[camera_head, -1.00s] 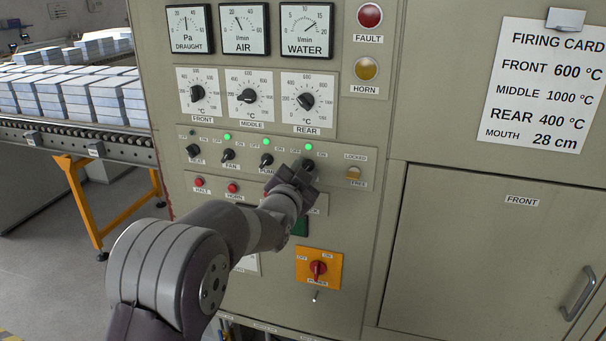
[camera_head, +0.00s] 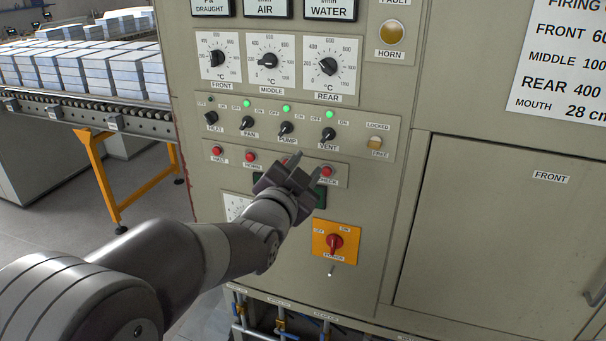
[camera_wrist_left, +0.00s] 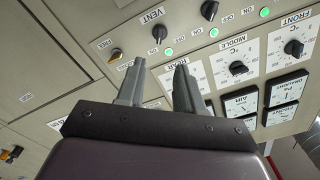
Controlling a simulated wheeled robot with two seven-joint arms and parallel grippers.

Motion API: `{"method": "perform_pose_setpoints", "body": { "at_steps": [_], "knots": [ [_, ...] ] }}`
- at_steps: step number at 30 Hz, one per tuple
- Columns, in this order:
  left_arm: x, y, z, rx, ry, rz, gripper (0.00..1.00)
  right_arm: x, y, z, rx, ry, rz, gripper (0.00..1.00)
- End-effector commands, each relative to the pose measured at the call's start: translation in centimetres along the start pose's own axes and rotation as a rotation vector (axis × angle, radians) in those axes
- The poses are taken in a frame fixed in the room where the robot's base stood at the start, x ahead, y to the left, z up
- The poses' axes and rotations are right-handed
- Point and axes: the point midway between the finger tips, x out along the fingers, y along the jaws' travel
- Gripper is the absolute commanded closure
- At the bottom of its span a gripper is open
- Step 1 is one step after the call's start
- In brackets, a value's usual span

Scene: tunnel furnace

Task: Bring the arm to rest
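My left arm reaches in from the lower left. My left gripper (camera_head: 301,170) is in front of the panel, below the switch row and over the row of red buttons. The left wrist view shows its two fingers (camera_wrist_left: 161,68) apart with nothing between them. The VENT switch (camera_head: 328,135) is uncovered, and its lamp is green. The PUMP switch (camera_head: 286,129) and FAN switch (camera_head: 247,124) also have green lamps. The HEAT switch (camera_head: 211,118) has a dark lamp. Whether the fingers touch the panel, I cannot tell. My right gripper is not in view.
Red buttons HALT (camera_head: 217,151), HORN (camera_head: 250,157) and CHECK (camera_head: 327,171) sit close around the gripper. An orange plate with a red rotary switch (camera_head: 335,241) is below. A conveyor (camera_head: 90,119) with pale blocks stands at the left. Pipes run under the panel.

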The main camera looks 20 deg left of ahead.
Motion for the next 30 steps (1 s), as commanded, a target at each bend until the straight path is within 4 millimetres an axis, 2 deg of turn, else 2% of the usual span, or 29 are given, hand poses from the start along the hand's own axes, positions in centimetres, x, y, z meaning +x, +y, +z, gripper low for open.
{"method": "perform_pose_setpoints", "body": {
  "at_steps": [13,14,17,18,20,21,23,24,27,30],
  "knots": [
    [-0.2,0.1,0.1,-0.017,-0.008,0.005,0.64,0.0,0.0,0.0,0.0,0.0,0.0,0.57],
    [-0.2,0.4,0.7,-0.04,-0.032,0.018,0.64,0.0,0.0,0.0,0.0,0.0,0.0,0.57],
    [-1.4,3.0,4.9,-0.163,-0.228,0.11,0.64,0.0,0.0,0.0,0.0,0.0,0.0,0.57],
    [-2.7,4.6,7.3,-0.23,-0.353,0.159,0.64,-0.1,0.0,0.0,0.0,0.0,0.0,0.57],
    [-5.5,7.3,11.0,-0.331,-0.567,0.232,0.64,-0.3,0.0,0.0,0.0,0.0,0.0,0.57],
    [-7.8,9.0,13.2,-0.389,-0.712,0.274,0.64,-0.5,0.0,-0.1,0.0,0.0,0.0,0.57],
    [-11.6,11.2,15.7,-0.459,-0.918,0.324,0.64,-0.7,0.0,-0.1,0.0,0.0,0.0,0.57],
    [-14.2,12.4,16.9,-0.493,-1.044,0.35,0.64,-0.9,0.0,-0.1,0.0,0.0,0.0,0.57],
    [-19.6,14.5,18.6,-0.538,-1.291,0.398,0.64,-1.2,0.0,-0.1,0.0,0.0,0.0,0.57],
    [-22.4,15.4,19.1,-0.531,-1.409,0.438,0.64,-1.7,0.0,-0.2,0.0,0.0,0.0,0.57]
  ]
}}
